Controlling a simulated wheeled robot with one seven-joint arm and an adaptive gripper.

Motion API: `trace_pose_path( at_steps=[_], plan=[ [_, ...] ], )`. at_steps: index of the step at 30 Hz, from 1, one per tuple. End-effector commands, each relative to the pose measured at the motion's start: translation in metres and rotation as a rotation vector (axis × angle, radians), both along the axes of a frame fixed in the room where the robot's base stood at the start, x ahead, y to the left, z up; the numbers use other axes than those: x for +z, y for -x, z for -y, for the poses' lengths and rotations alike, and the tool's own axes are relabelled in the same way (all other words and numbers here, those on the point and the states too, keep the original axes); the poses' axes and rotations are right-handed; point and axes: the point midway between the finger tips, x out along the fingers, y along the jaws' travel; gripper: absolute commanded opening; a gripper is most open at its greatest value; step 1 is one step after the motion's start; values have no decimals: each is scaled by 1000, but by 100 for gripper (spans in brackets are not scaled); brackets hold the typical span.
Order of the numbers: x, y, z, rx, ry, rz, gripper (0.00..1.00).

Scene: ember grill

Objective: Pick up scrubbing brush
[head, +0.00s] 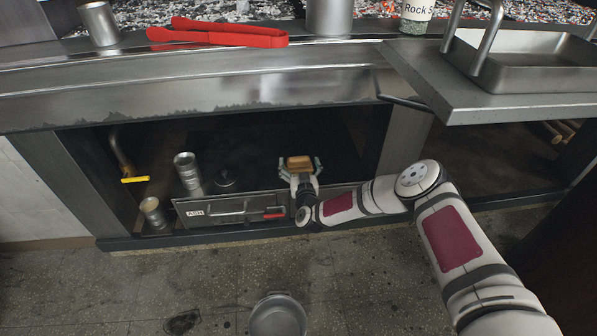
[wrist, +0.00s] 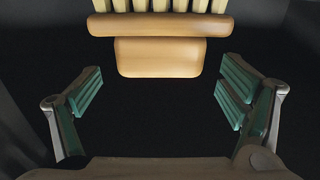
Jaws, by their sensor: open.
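The scrubbing brush (head: 299,162) lies in the dark compartment under the grill counter. It has a tan wooden block and pale bristles. In the wrist view the brush (wrist: 160,57) is at the top centre, with its bristles at the upper edge of the picture. My gripper (head: 300,168) reaches into the compartment at the brush. The near end of the block lies between the fingers' lines, with a gap on both sides. No finger visibly touches it.
An ash drawer (head: 225,212) with a handle stands left of my gripper. Metal cups (head: 187,172) stand in the compartment. A yellow-handled valve (head: 134,180) is at the left. Red tongs (head: 220,35) lie on the counter above. A pot (head: 278,315) stands on the floor.

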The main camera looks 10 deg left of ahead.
Motion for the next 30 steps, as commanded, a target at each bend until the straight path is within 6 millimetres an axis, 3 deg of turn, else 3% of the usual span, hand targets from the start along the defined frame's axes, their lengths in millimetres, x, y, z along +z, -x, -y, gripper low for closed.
trace_pose_path(
  at_steps=[6, 14, 22, 30],
  plan=[
    [-1, -22, -6, 0, -1, 1, 90],
    [0, -23, -7, 0, -1, 0, 90],
    [0, -23, -7, 0, 0, 0, 33],
    [1, -24, -7, 0, 0, 1, 33]
  ],
)
